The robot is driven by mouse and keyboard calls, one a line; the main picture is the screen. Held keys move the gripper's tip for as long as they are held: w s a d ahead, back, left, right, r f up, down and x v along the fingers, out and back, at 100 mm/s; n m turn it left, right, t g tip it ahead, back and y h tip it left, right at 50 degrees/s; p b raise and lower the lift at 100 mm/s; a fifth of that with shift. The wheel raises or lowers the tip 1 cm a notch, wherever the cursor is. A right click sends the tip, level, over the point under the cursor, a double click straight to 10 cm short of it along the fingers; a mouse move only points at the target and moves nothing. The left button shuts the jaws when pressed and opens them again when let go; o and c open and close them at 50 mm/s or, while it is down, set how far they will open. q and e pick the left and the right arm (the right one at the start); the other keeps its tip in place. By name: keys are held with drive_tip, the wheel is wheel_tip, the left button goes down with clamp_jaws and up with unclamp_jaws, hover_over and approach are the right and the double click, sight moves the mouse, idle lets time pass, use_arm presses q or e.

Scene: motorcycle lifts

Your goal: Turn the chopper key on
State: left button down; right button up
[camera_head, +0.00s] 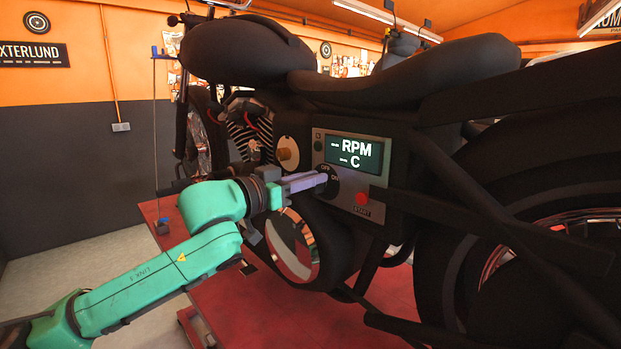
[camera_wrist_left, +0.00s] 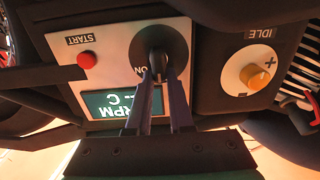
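The motorcycle's control panel (camera_head: 352,170) faces me in the head view, with a lit screen (camera_head: 354,153) reading "-- RPM, -- C". The round black key switch (camera_head: 330,190) is at its lower left, with OFF and ON labels. The chopper key (camera_wrist_left: 158,62) is at the switch's centre in the left wrist view, mostly hidden between the fingers. My left gripper (camera_head: 318,181) reaches the switch from the left; its fingers (camera_wrist_left: 161,75) are close together, one on each side of the key. My right gripper is not in view.
A red START button (camera_head: 361,199) sits right of the switch. A brass idle knob (camera_head: 287,154) is to its left. The motorcycle frame and rear wheel fill the right side. The bike stands on a red lift (camera_head: 254,312). Open floor (camera_head: 75,255) lies at left.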

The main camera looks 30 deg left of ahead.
use_arm(q)
drive_tip(key=shift+m, duration=0.4)
drive_tip(key=m, duration=0.2)
drive_tip(key=d+m, duration=0.1)
drive_tip(key=m, duration=0.2)
drive_tip(key=shift+s+f, duration=0.15)
drive_tip(key=m, duration=0.6)
drive_tip(key=shift+s+d+f, duration=0.1)
drive_tip(key=shift+d+f, duration=0.15)
drive_tip(key=shift+f, duration=0.1)
drive_tip(key=c, duration=0.8)
unclamp_jaws()
